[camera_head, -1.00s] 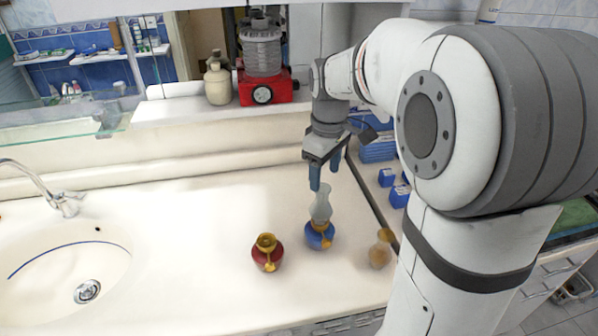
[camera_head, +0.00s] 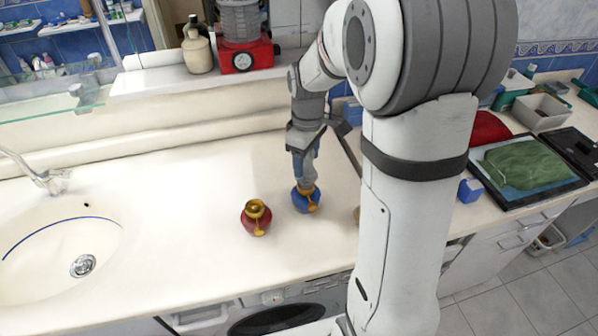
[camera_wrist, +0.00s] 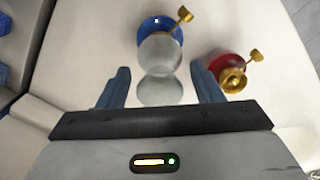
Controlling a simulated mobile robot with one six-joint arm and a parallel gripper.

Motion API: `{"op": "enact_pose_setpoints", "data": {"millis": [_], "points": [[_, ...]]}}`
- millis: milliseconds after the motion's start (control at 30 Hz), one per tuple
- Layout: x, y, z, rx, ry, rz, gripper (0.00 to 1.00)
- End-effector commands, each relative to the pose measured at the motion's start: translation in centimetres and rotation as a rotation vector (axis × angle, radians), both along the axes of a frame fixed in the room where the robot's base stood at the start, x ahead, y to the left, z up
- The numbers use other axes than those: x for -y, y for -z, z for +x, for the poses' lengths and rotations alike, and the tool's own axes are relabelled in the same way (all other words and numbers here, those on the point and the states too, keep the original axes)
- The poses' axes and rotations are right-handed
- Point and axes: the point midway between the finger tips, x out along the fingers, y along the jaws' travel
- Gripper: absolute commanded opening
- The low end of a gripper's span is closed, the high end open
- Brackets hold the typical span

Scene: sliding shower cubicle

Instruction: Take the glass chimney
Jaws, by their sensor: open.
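The glass chimney (camera_wrist: 160,62) is clear and bulbous and stands on the blue lamp base (camera_head: 306,200) on the counter. In the wrist view the blue base (camera_wrist: 152,27) shows beyond the chimney. My gripper (camera_wrist: 162,88) is open, with one blue finger on each side of the chimney's near end; I cannot tell whether they touch it. In the head view my gripper (camera_head: 303,165) points down right above the blue base and mostly hides the chimney. A red lamp base (camera_head: 256,217) with a brass top stands to the left; the wrist view shows it at right (camera_wrist: 228,70).
The sink (camera_head: 62,250) lies at the left. A red stove (camera_head: 245,55) and a beige jug (camera_head: 197,50) stand on the back ledge. Another lamp is mostly hidden behind my arm. The counter between sink and lamps is clear.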

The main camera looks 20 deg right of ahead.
Motion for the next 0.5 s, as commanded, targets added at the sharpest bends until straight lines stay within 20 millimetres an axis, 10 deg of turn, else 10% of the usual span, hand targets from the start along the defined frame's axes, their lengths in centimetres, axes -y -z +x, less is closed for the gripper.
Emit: {"op": "enact_pose_setpoints", "data": {"millis": [500], "points": [[0.06, -0.03, 0.0, 0.0, 0.001, 0.0, 0.22]]}}
